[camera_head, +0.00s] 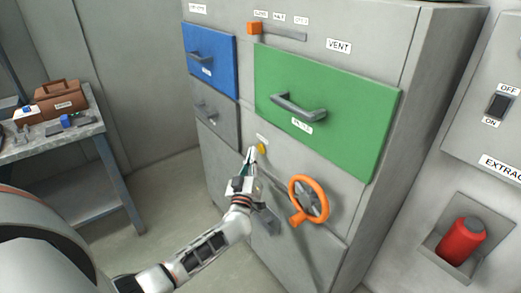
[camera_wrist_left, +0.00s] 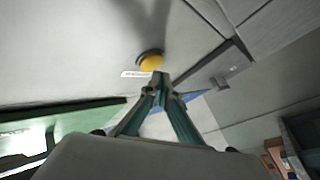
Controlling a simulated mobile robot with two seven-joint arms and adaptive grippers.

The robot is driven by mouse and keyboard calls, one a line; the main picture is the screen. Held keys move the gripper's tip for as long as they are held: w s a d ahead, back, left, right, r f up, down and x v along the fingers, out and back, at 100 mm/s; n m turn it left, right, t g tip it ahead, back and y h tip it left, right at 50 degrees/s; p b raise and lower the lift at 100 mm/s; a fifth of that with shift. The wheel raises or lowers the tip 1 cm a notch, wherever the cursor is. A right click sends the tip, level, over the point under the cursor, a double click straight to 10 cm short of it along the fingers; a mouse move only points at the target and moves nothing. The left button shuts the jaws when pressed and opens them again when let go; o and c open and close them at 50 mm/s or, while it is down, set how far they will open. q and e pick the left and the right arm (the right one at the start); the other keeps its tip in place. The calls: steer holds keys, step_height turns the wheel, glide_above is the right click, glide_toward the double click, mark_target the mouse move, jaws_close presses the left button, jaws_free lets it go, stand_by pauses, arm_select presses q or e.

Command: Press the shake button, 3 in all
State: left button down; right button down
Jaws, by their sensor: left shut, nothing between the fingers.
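The shake button is a small round yellow button (camera_head: 262,148) on the grey cabinet front, below the green drawer. A white label sits beside it, too small to read. My left gripper (camera_head: 252,151) is just left of the button in the head view, its fingers together and empty. In the left wrist view the yellow button (camera_wrist_left: 151,61) has a dark rim and lies just beyond the closed fingertips (camera_wrist_left: 159,78). I cannot tell whether the tips touch it; a small gap seems to show. My right gripper is not in view.
An orange handwheel (camera_head: 308,199) sticks out right of the gripper. The green drawer (camera_head: 330,100) and blue drawer (camera_head: 210,60) have protruding handles. A workbench (camera_head: 85,146) with a brown bag (camera_head: 62,97) stands left. A red cylinder (camera_head: 461,241) sits in a recess at right.

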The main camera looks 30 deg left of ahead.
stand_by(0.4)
arm_select(q)
steer(key=shift+w+d, duration=0.15)
steer(key=shift+w, duration=0.25)
steer(key=shift+w+d, duration=0.15)
steer(key=shift+w, duration=0.25)
stand_by(0.8)
steer(key=shift+s, duration=0.1)
steer(key=shift+s+a+p, duration=0.3)
steer(key=shift+s+p, duration=0.1)
steer(key=shift+s, duration=0.3)
